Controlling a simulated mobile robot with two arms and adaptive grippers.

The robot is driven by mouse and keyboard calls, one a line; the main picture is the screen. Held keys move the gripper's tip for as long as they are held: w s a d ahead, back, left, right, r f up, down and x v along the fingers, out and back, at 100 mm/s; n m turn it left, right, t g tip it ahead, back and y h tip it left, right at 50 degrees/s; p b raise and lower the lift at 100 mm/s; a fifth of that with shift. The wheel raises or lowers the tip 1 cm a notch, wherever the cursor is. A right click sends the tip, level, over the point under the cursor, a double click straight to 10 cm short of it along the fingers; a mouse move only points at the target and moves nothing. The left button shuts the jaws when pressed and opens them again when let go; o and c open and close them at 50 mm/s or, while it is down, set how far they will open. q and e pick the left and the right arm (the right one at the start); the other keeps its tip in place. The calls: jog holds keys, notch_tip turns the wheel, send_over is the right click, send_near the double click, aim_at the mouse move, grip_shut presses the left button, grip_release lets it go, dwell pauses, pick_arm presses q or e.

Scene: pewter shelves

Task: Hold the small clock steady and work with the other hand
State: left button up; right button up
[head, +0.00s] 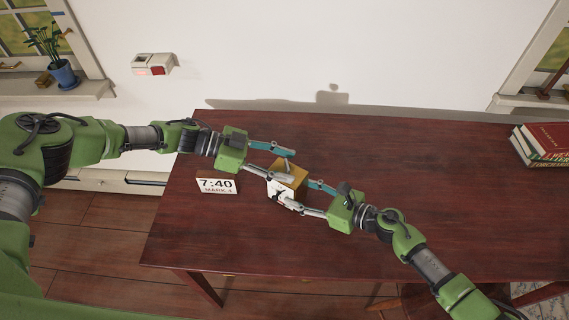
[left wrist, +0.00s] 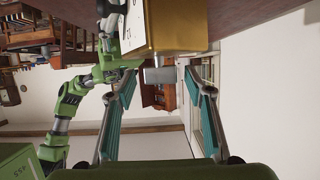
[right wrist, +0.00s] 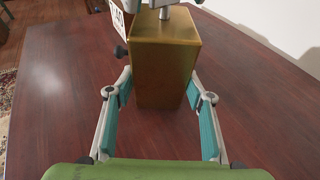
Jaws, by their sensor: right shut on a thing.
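The small clock (head: 298,171) is a gold box with a white face, standing on the dark red table (head: 420,150). A short grey knob (left wrist: 160,75) sticks out of its top. My right gripper (head: 296,193) is shut on the clock, a finger on each side of the gold body (right wrist: 167,70). My left gripper (head: 291,164) is above the clock, its fingers spread on either side of the knob with gaps showing in the left wrist view. The clock's face is partly hidden by fingers in the head view. A white card (head: 215,186) reads "7:40 MARK 4".
Books (head: 541,145) lie at the table's right end. A red and white box (head: 154,65) is on the wall. A potted plant (head: 64,75) stands on the left windowsill.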

pick_arm(q)
jog(key=shift+s+d, duration=0.1)
jog(key=shift+d, duration=0.05)
jog(key=v, duration=1.2)
